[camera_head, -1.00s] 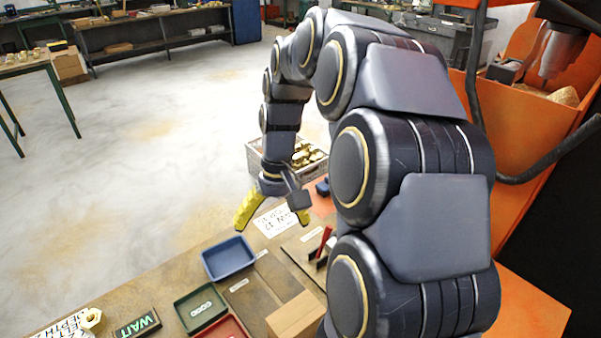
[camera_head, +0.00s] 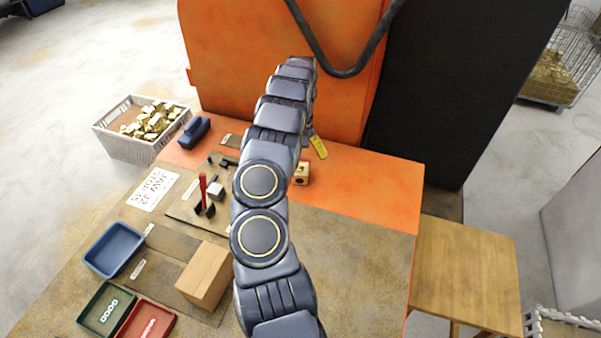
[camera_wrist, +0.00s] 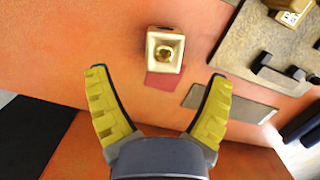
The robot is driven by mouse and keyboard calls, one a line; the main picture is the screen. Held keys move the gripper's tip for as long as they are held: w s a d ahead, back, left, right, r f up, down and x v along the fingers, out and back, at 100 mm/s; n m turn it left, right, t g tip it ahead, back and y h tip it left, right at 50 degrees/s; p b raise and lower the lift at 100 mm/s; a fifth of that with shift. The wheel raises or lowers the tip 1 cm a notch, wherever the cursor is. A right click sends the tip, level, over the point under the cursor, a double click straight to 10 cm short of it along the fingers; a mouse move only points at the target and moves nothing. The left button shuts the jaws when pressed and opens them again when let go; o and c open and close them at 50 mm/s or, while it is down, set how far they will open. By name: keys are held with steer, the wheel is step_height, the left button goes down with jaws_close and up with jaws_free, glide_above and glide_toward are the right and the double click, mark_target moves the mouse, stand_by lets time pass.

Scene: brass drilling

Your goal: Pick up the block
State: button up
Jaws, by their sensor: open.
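A small block (camera_head: 302,172) with a dark round hole sits on the orange top, just right of my arm. My gripper (camera_wrist: 158,74) is open and empty, with yellow fingers spread wide. The block appears beyond the fingertips and between them sideways, with nothing gripped. In the head view only a yellow finger (camera_head: 319,147) shows; my arm hides the rest.
A crate of brass pieces (camera_head: 122,146) stands at the left. A blue object (camera_head: 195,132), black fixtures and a red-handled item (camera_head: 203,190) lie left of my arm. Blue (camera_head: 112,250), green and red trays and a tan box (camera_head: 204,274) are nearer. The orange top's right side is clear.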

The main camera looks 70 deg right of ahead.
mark_target(301, 173)
steer(key=f, duration=0.4)
steer(key=a+f, duration=0.1)
steer(key=f, duration=0.2)
steer(key=shift+w, duration=0.15)
steer(key=shift+r, duration=0.1)
steer(key=c, duration=1.2)
